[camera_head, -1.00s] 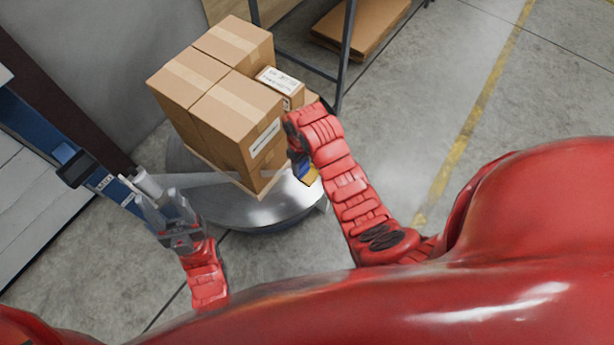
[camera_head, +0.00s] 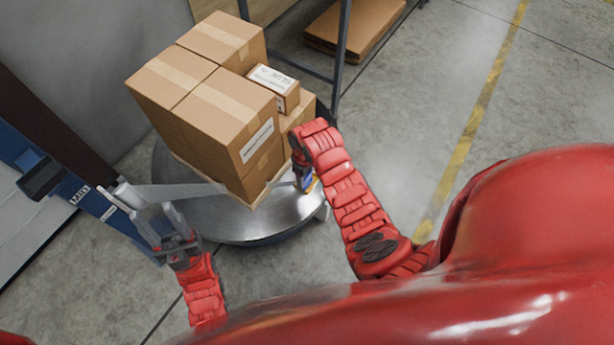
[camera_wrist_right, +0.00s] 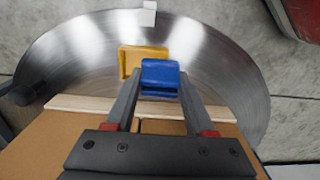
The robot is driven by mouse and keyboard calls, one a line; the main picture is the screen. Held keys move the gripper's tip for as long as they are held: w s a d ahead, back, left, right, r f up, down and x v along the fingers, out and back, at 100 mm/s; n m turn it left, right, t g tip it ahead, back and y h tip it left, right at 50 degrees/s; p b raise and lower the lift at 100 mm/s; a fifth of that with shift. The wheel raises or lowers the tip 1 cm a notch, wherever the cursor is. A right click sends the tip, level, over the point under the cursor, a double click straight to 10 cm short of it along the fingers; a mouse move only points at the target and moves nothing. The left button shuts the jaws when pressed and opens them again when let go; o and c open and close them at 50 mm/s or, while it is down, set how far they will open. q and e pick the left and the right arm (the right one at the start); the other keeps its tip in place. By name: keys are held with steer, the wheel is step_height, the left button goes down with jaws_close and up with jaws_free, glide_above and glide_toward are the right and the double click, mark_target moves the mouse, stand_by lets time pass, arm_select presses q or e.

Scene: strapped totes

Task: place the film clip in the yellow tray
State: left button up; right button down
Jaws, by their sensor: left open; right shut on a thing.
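The blue film clip (camera_wrist_right: 160,79) is between the fingertips of my right gripper (camera_wrist_right: 158,88), which is shut on it, in the right wrist view. The yellow tray (camera_wrist_right: 128,62) lies on the round metal turntable, just beyond and to the left of the clip there. The clip overlaps the tray's near right part in the picture; its height above the tray is unclear. In the head view, my right gripper (camera_head: 303,172) is beside the boxes, with the clip mostly hidden. My left gripper (camera_head: 158,222) is open beside the grey film strip (camera_head: 180,190) at the left.
Stacked cardboard boxes (camera_head: 215,120) stand on a wooden pallet on the turntable (camera_head: 255,222), close to my right gripper. A blue wrapper mast (camera_head: 100,205) stands at the left. A metal rack post (camera_head: 341,50) is behind the boxes. The floor at the right is clear.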

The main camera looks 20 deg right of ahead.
steer(key=shift+w+d+f, duration=0.1)
steer(key=shift+w+d, duration=0.2)
steer(key=shift+w, duration=0.3)
steer(key=shift+w+d, duration=0.3)
steer(key=shift+w, duration=0.3)
steer(key=shift+d+f+b, duration=0.1)
steer(key=shift+f+b, duration=0.75)
steer(key=shift+f, duration=0.95)
steer(key=shift+f, duration=0.1)
steer(key=shift+c, duration=1.3)
jaws_free()
step_height(320, 180, up, 12)
steer(key=p, duration=0.2)
steer(key=shift+p, duration=0.35)
